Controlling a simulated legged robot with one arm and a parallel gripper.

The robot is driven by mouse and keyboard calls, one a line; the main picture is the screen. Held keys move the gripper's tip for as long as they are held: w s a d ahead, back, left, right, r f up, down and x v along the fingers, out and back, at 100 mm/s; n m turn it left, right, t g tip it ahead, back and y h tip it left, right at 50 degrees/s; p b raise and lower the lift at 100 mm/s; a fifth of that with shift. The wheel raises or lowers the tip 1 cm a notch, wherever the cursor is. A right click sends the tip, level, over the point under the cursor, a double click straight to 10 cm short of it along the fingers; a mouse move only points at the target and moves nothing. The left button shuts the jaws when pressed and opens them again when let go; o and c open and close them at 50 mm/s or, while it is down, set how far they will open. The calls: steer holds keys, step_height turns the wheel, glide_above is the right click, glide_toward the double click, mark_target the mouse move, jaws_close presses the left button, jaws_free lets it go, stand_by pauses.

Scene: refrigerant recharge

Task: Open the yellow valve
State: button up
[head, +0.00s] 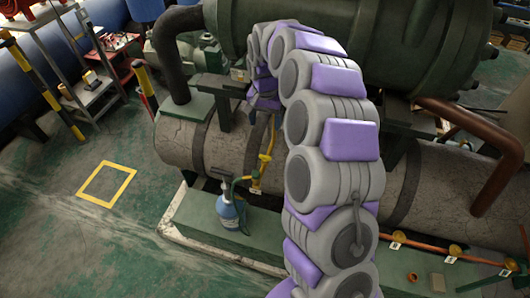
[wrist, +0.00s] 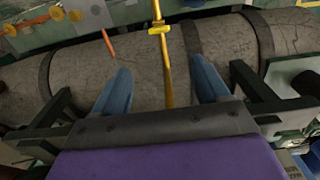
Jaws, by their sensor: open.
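The yellow valve (wrist: 159,29) is a small crosswise yellow piece on a thin upright yellow pipe (wrist: 167,75), at the top middle of the wrist view. In the head view the yellow valve (head: 265,157) sits on the yellow pipe in front of the big grey cracked pipe. My gripper (wrist: 163,78) is open, with its two blue fingers apart on either side of the yellow pipe in the picture. The valve lies beyond the fingertips. I cannot tell whether anything touches. In the head view the fingers are hidden behind or merged with my arm.
A blue gas cylinder (head: 228,210) with a hose stands on the green base left of my arm. Orange valves (wrist: 37,21) show at the wrist view's top left. A large green tank (head: 420,45) overhangs the grey pipe (head: 230,150). The floor by the yellow square (head: 106,164) is clear.

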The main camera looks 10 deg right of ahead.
mark_target(265, 156)
step_height(265, 156, down, 17)
steer(key=shift+s+r, duration=0.1)
stand_by(0.4)
steer(key=shift+c, duration=0.4)
steer(key=c, duration=1)
